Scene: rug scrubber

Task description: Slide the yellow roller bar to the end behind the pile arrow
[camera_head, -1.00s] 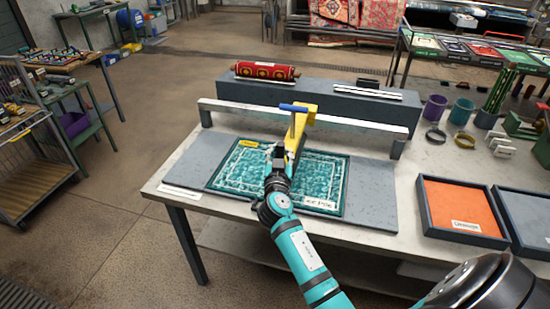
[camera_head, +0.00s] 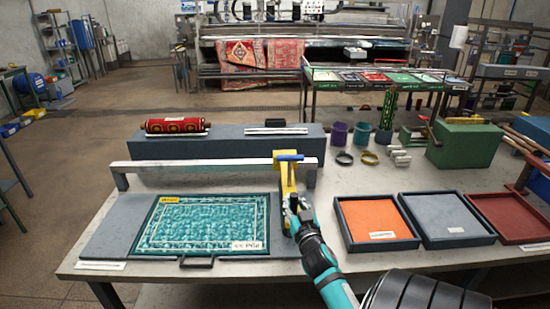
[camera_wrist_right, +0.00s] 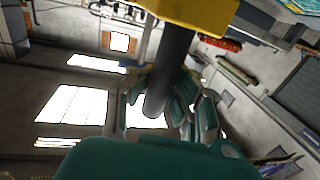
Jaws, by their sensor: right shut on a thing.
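The yellow roller bar (camera_head: 288,183) hangs on the grey rail (camera_head: 215,169) near its right end, with a blue piece (camera_head: 290,157) across its top. It stands just past the right edge of the teal rug (camera_head: 200,222). The pile label with its arrow marks (camera_head: 247,245) is at the rug's lower right corner, the arrow marks at its left end. My right gripper (camera_head: 293,207) is at the near side of the bar. In the right wrist view its fingers (camera_wrist_right: 165,105) are around a dark round handle (camera_wrist_right: 175,70) below the yellow body (camera_wrist_right: 195,12). My left gripper is out of view.
A rolled red rug (camera_head: 178,126) lies on the grey block (camera_head: 225,146) behind the rail. An orange-bottomed tray (camera_head: 341,222), a grey one and a red one stand to the right.

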